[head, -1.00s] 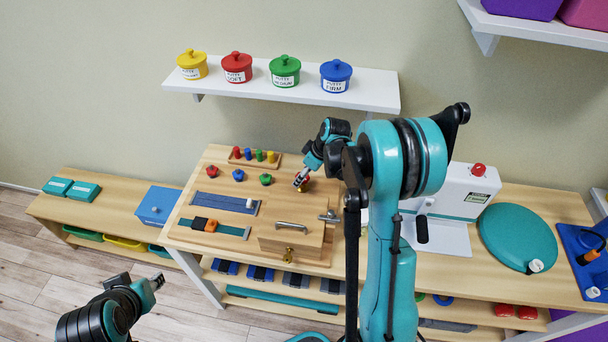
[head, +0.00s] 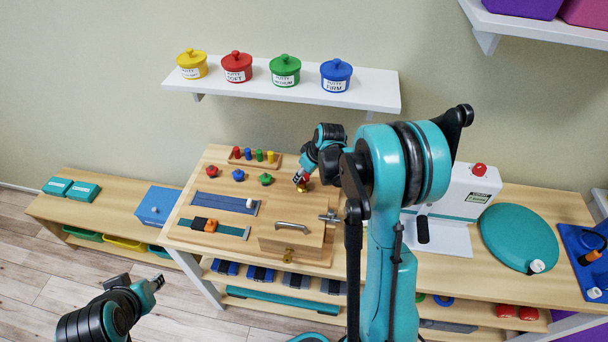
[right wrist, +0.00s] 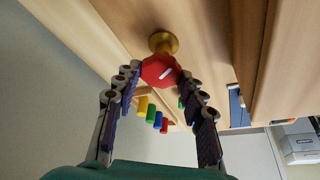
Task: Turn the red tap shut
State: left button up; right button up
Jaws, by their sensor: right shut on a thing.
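The red tap is a red faceted knob with a white mark on a brass stem. In the right wrist view the red tap (right wrist: 160,70) sits between the fingertips of my right gripper (right wrist: 158,76), which is shut on it. In the head view the right gripper (head: 300,178) reaches down to the wooden activity board (head: 215,172), and mostly covers the knob; a little red and brass shows below the fingers. My left gripper (head: 157,281) hangs empty at lower left, away from the board; its finger opening is too small to judge.
The board also holds red, blue and green knobs, a peg strip (head: 255,158), sliders and a box with a handle (head: 291,226). A white machine (head: 470,195) and a teal disc (head: 518,238) stand right of my right arm. A shelf with putty pots (head: 285,71) is above.

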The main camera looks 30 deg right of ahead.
jog(key=shift+a+m+h, duration=0.15)
jog(key=shift+m+h, duration=0.75)
jog(key=shift+m, duration=1.3)
jog(key=o, duration=1.2)
jog(key=shift+c, duration=0.2)
jog(key=v, duration=1.2)
jog(key=shift+s, duration=0.15)
